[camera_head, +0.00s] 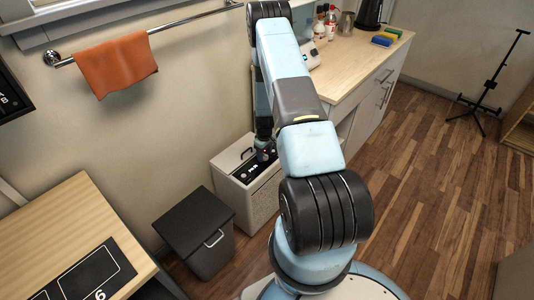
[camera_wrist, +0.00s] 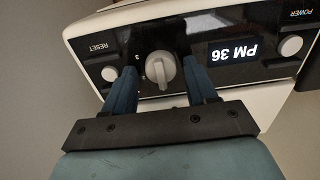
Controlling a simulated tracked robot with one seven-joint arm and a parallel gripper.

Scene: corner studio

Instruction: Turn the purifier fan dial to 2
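The purifier (camera_head: 240,198) is a white box with a black top panel, standing on the floor against the wall in the head view. In the wrist view its panel (camera_wrist: 222,28) appears upside down. The grey fan dial (camera_wrist: 160,68) has a raised grip bar pointing roughly up and down the picture. A small figure, seemingly a 3, shows left of the dial; other marks are hidden or unreadable. My gripper (camera_wrist: 161,78) is open, with one blue finger on each side of the dial and gaps visible. My gripper (camera_head: 264,150) is small in the head view, at the panel.
The panel has a RESET button (camera_wrist: 109,74), a POWER button (camera_wrist: 291,46) and a lit PM 36 display (camera_wrist: 235,52). A dark lidded bin (camera_head: 205,245) stands close left of the purifier. A wooden counter (camera_head: 345,62) stands right, a desk (camera_head: 75,225) left. Open floor lies right.

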